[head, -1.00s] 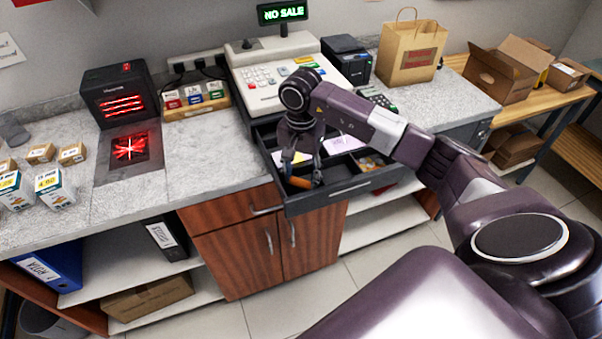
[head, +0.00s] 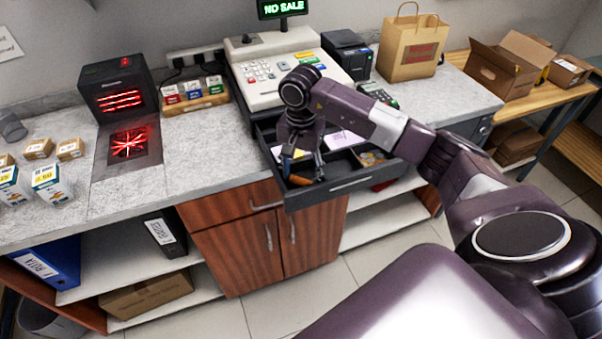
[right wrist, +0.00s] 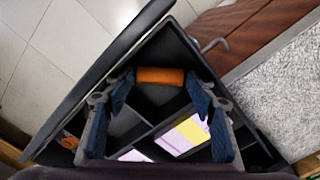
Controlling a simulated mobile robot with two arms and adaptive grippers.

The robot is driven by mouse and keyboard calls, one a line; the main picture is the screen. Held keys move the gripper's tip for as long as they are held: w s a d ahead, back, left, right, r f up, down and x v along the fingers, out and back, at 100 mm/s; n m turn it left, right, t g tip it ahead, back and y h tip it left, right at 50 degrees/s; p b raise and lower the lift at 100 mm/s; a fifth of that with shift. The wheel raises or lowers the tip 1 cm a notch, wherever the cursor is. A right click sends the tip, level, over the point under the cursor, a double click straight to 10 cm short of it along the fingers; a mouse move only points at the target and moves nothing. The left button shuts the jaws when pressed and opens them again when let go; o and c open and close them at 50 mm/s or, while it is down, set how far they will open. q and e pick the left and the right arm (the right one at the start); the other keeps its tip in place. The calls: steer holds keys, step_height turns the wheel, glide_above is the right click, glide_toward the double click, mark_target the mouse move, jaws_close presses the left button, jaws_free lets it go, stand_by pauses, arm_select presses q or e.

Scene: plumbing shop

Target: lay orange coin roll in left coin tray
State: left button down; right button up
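The orange coin roll (head: 299,181) lies in the front left compartment of the open cash drawer (head: 345,187), partly hidden by my gripper in the head view. In the right wrist view the roll (right wrist: 160,75) lies on its side near the corner of the dark compartment. My right gripper (head: 304,172) points down into the drawer over it. In the right wrist view its fingers (right wrist: 160,82) stand open on either side of the roll, with small gaps at the roll's ends. My left gripper is not in view.
Banknotes (right wrist: 183,135) lie in the neighbouring compartments, and loose coins (head: 372,158) lie in the right one. The cash register (head: 285,75) stands behind the drawer. A red-lit scanner (head: 122,100) and a small rack (head: 195,95) stand to the left.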

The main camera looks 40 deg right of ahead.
mark_target(301, 178)
steer(key=shift+r+p, duration=0.55)
steer(key=shift+p, duration=0.05)
steer(key=shift+r, duration=0.35)
step_height(301, 178, up, 11)
steer(key=b, duration=0.3)
steer(key=shift+r, duration=0.2)
